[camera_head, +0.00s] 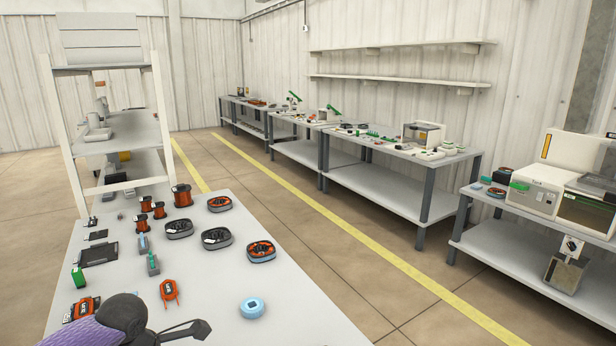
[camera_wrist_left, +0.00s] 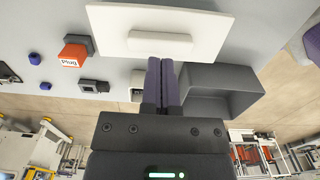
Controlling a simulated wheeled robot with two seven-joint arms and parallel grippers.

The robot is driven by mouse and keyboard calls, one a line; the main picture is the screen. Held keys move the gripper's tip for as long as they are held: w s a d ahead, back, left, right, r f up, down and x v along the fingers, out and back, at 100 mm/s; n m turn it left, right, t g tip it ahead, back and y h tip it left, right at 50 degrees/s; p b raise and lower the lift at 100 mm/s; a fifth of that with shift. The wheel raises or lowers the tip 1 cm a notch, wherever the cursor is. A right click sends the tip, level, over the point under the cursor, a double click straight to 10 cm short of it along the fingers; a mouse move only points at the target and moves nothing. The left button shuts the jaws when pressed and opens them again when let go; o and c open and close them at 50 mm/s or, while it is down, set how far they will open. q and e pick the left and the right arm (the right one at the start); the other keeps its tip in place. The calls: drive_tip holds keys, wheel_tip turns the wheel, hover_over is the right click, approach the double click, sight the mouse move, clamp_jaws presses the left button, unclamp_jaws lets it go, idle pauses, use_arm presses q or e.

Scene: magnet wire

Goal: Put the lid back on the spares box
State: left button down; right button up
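In the left wrist view a white rectangular lid (camera_wrist_left: 215,30) with a raised bar handle (camera_wrist_left: 160,43) fills the upper middle. A dark grey open box (camera_wrist_left: 222,88), seemingly the spares box, stands beside it to the lower right, uncovered; it looks empty. My left gripper (camera_wrist_left: 162,62) has its two purple fingers side by side, with hardly any gap. Its tips end at the handle's near edge; I cannot tell whether they touch it. The bar runs sideways, wider than the fingers, and is not between them. The head view shows neither lid nor box. My right gripper is not visible.
In the left wrist view a red "Plug" box (camera_wrist_left: 72,54), a small grey block (camera_wrist_left: 94,86) and blue pieces lie left of the lid. In the head view the bench (camera_head: 215,285) carries copper spools (camera_head: 182,195), dark oval parts (camera_head: 217,238) and a blue round part (camera_head: 252,308).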

use_arm(q)
drive_tip(key=shift+f, duration=0.1)
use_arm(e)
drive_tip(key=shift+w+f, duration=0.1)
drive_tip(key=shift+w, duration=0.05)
use_arm(q)
drive_tip(key=shift+f+b, duration=0.25)
drive_tip(key=shift+b, duration=0.05)
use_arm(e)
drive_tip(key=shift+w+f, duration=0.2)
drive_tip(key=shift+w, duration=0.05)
use_arm(q)
drive_tip(key=shift+f+b, duration=0.5)
drive_tip(key=shift+f, duration=0.25)
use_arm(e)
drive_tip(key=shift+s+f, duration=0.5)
use_arm(q)
drive_tip(key=shift+r+p, duration=0.4)
drive_tip(key=shift+r, duration=0.1)
wheel_tip(320, 180, up, 5)
drive_tip(key=p, duration=0.4)
drive_tip(key=shift+r, duration=0.15)
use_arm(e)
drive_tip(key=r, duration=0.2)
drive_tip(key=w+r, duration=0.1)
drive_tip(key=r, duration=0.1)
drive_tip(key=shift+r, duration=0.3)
